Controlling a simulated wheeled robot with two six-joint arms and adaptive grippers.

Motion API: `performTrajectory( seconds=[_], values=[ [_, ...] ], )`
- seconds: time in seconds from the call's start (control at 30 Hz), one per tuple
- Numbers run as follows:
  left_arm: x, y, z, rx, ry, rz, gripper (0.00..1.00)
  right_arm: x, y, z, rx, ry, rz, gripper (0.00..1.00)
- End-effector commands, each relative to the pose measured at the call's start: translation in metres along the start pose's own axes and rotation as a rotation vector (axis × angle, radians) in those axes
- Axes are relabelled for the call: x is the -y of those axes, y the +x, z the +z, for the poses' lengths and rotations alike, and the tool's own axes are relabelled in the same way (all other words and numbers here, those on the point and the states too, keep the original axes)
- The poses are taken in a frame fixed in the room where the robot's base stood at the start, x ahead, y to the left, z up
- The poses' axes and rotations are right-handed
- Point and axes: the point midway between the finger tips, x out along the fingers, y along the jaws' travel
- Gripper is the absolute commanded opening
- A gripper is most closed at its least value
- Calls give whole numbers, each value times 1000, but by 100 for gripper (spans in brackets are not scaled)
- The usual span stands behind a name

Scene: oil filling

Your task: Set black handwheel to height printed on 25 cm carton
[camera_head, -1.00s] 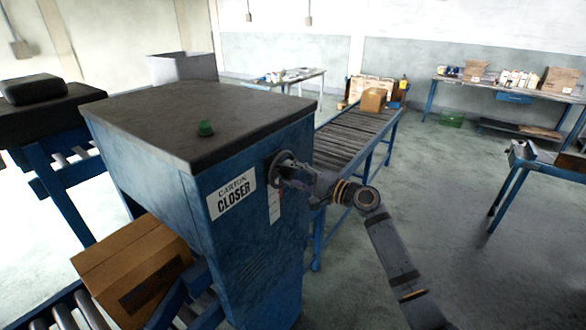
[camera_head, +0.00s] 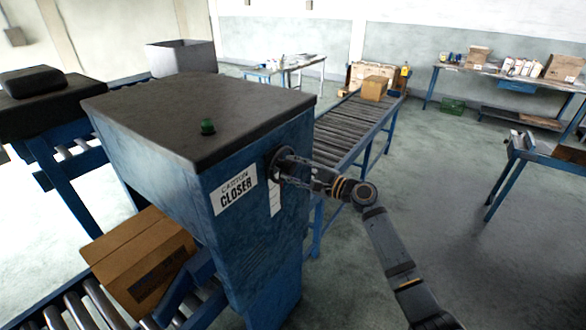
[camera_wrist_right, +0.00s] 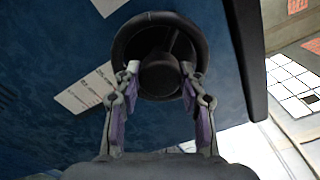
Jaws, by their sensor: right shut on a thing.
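The black handwheel (camera_wrist_right: 124,42) is mounted on the blue side of the carton closer (camera_head: 262,225). My right gripper (camera_wrist_right: 160,82) is shut on the handwheel's hub, with one finger on each side; the wheel rim rises above the fingers. In the head view my right gripper (camera_head: 296,172) reaches the wheel from the right and partly hides it. A brown carton (camera_head: 142,262) lies on the rollers at the closer's lower left. A dark mark on its side is too small to read. My left gripper is not in view.
A white label with a scale (camera_wrist_right: 88,90) is beside the wheel. A roller conveyor (camera_head: 340,125) with a small carton (camera_head: 374,88) runs behind. Open floor (camera_head: 440,190) lies to the right.

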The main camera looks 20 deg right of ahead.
Motion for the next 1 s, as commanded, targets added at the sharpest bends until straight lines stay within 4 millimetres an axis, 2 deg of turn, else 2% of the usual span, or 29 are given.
performTrajectory(
  seconds=[0.27,0.3,0.47,0.8,0.87,1.0],
  values=[
    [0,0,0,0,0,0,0,-1,0,-1,-1,2,1,9],
    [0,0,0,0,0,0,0,-1,0,-1,-1,1,1,43],
    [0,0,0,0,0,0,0,-1,0,0,0,1,1,63],
    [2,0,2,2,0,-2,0,-1,-4,-1,-1,0,1,63],
    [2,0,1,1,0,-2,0,-1,-10,-1,-2,-2,1,63],
    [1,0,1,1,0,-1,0,-2,-42,-2,-5,-4,7,63]
  ],
)
